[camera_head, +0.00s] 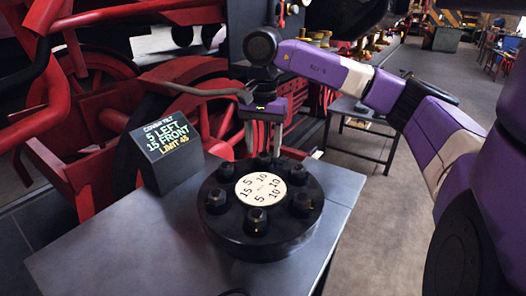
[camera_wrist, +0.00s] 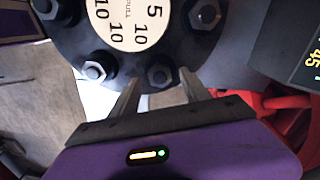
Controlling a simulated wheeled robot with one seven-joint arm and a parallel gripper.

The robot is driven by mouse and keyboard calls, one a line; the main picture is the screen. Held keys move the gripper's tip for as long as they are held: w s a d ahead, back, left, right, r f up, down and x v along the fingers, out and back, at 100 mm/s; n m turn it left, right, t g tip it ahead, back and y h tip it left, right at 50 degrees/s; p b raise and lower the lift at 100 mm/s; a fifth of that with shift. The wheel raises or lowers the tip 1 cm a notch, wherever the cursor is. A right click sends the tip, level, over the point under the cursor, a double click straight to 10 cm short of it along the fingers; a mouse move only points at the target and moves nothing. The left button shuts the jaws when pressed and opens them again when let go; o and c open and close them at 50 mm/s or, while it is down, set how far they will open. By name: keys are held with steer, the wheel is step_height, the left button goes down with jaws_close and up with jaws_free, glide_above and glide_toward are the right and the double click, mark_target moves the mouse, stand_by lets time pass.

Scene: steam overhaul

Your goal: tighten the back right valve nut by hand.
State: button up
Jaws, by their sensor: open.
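A round black valve cover (camera_head: 236,240) with a pale numbered disc (camera_head: 261,188) sits on a grey table. Several nuts stand in a ring on it. The back right nut (camera_head: 298,175) stands right of the rearmost nut (camera_head: 264,160); in the wrist view the back right nut (camera_wrist: 93,71) is left of the fingers. My gripper (camera_head: 264,150) is open, pointing down over the back edge of the cover. In the wrist view the rearmost nut (camera_wrist: 160,75) shows between the fingertips of my gripper (camera_wrist: 159,78). I cannot tell whether the fingers touch it.
A black display (camera_head: 168,147) reading "5 LEFT, 15 FRONT, LIMIT 45" stands left of the cover. Red locomotive wheels and rods (camera_head: 95,85) rise behind the table (camera_head: 120,255). The table's front left is clear. Another low table (camera_head: 362,112) stands behind at right.

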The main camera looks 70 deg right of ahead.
steer(key=shift+f, duration=0.9)
jaws_close()
steer(key=shift+m+b, duration=0.35)
steer(key=shift+m, duration=0.05)
steer(key=m+b, duration=0.2)
steer(key=m, duration=0.1)
steer(key=m+b, duration=0.1)
steer(key=m, duration=0.4)
steer(key=shift+m+b, duration=0.3)
steer(key=shift+b, duration=0.05)
steer(key=shift+r, duration=0.1)
